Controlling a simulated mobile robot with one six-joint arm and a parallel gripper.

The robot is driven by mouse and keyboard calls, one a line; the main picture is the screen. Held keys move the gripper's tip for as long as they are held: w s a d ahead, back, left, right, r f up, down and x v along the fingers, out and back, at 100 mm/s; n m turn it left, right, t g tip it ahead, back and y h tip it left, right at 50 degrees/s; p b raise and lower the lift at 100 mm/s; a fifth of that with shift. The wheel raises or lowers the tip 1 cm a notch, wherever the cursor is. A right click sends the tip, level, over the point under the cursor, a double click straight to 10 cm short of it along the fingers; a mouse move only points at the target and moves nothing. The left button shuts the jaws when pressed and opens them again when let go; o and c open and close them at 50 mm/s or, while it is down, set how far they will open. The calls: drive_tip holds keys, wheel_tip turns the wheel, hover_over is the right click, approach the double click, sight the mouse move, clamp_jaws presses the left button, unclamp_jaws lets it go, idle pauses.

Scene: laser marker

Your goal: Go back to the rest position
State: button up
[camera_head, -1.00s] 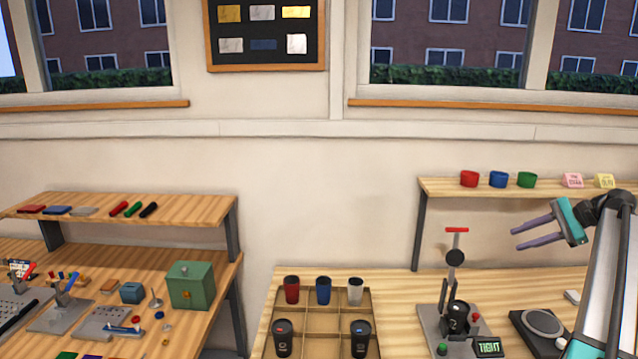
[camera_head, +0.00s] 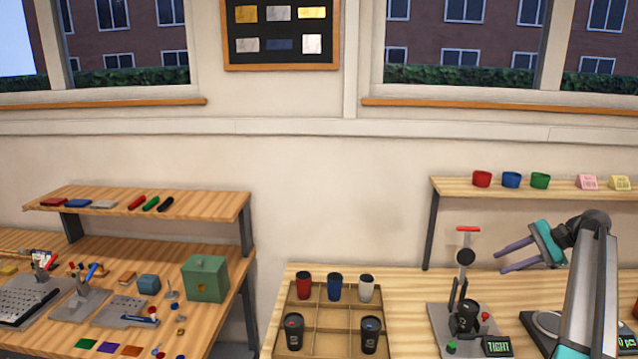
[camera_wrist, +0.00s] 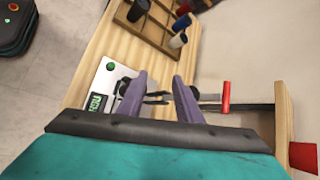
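My gripper (camera_head: 500,258) is at the right of the head view, raised above the right bench and pointing left. Its two purple fingers are apart with nothing between them. In the wrist view the open fingers (camera_wrist: 160,95) show over the press station, with a gap between the tips. The press (camera_head: 463,290) has a red handle and a black cup clamped or standing in it; I cannot tell which. A small display beside it (camera_head: 497,345) reads TIGHT.
A wooden tray (camera_head: 333,320) holds red, blue, white and black cups. A shelf (camera_head: 455,187) behind carries red, blue and green cups. A scale (camera_head: 546,325) stands under my arm. The left bench (camera_head: 235,262) holds tools and a green box (camera_head: 205,278).

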drive_tip(key=s+a+f+n+g+h, duration=0.1)
drive_tip(key=s+a+f+n, duration=0.1)
drive_tip(key=a+f, duration=0.7)
drive_tip(key=s+a+f+n+g+h, duration=0.1)
drive_tip(key=s+a+f+n+g, duration=0.1)
drive_tip(key=a+f, duration=0.7)
drive_tip(key=s+a+f+n+g+h, duration=0.1)
drive_tip(key=a+f+n, duration=0.3)
drive_tip(key=a+f, duration=0.6)
drive_tip(key=shift+s+a+h, duration=0.3)
drive_tip(key=shift+a, duration=0.55)
drive_tip(key=shift+s+a+h, duration=0.3)
drive_tip(key=shift+a, duration=0.55)
drive_tip(key=s+a+f+n+g+h, duration=0.1)
drive_tip(key=s+a+f+n+h, duration=0.3)
drive_tip(key=s+a+f+n, duration=0.7)
drive_tip(key=s+a+f+m+g+b, duration=0.1)
drive_tip(key=s+f+m+g+b, duration=0.2)
drive_tip(key=s+f, duration=2.2)
drive_tip(key=s+g+b, duration=0.3)
drive_tip(key=b, duration=0.2)
drive_tip(key=shift+s+a, duration=0.15)
drive_tip(key=shift+s, duration=0.2)
